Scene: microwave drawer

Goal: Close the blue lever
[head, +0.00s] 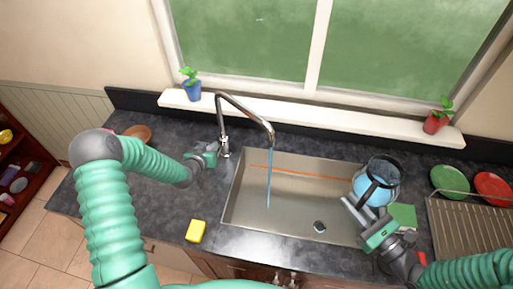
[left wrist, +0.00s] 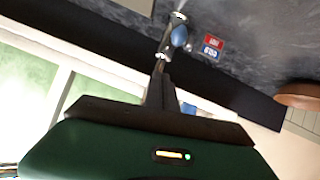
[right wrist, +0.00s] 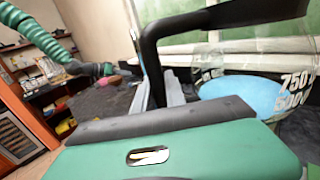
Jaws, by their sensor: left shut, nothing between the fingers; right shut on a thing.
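The blue lever (left wrist: 179,36) shows in the left wrist view on the metal faucet base, beside a red and blue label (left wrist: 211,46). My left gripper (head: 212,152) is shut and empty, at the faucet base. Its fingertips (left wrist: 163,62) point at the lever area; I cannot tell whether they touch. The curved faucet (head: 236,104) has a thin blue water stream (head: 268,188) falling from its spout into the sink. My right gripper (head: 352,208) is shut on the black handle (right wrist: 150,50) of a glass jug (head: 389,181) with blue liquid, over the sink's right side.
The steel sink (head: 245,200) fills the middle of the dark counter. A yellow sponge (head: 196,231) lies left of it, and a brown bowl (head: 137,133) is further left. A dish rack with green (head: 449,181) and red plates (head: 492,186) is at right. Plants stand on the sill.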

